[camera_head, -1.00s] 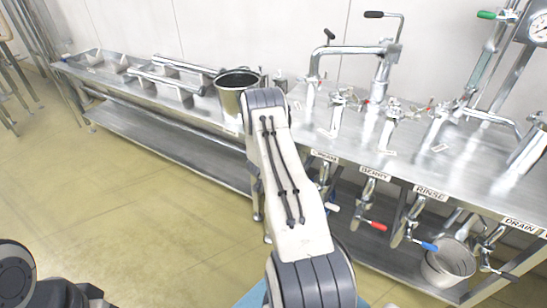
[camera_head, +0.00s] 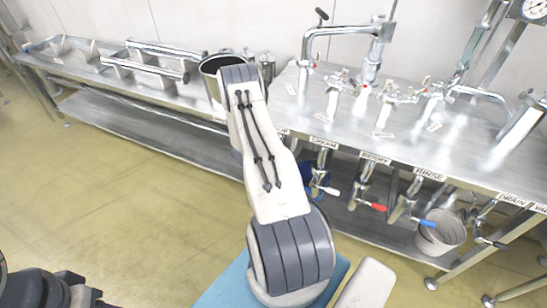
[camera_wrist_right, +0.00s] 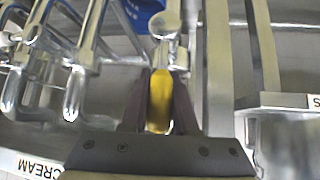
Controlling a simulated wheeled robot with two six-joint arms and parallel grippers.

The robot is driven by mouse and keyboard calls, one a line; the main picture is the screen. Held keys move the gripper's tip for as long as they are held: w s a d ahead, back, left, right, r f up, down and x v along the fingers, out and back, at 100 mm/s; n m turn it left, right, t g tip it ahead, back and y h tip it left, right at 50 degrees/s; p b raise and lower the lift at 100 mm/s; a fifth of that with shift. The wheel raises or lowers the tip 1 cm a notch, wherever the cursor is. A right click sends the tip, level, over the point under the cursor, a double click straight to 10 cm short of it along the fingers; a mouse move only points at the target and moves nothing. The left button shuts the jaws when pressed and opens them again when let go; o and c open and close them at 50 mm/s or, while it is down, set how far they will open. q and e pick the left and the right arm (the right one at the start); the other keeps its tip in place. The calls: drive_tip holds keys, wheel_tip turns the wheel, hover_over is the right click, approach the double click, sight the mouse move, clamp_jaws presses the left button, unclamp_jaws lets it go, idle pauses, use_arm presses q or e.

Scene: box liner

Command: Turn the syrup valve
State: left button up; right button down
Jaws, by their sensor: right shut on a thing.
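In the right wrist view, a yellow valve handle (camera_wrist_right: 160,103) lies between the dark fingers of my right gripper (camera_wrist_right: 159,82), which is shut on it. The handle's silver metal end (camera_wrist_right: 163,26) sticks out beyond the fingers. A "CREAM" label (camera_wrist_right: 30,165) appears upside down at the lower left, and a label starting with "S" (camera_wrist_right: 314,101) is cut off at the right edge. In the head view my right arm hides its gripper and the yellow handle.
In the head view, valves with white (camera_head: 328,191), red (camera_head: 374,206) and blue (camera_head: 424,223) handles hang under the steel counter (camera_head: 300,112). A grey bucket (camera_head: 437,240) stands on the lower shelf.

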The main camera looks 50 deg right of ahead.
drive_tip(key=c, duration=0.7)
unclamp_jaws()
drive_tip(key=shift+w+a+f, duration=0.1)
drive_tip(key=shift+f, duration=0.1)
drive_tip(key=shift+c, duration=0.2)
drive_tip(key=shift+o, duration=0.3)
drive_tip(key=shift+r, duration=0.1)
drive_tip(key=v, duration=1)
drive_tip(key=shift+a+r, duration=0.1)
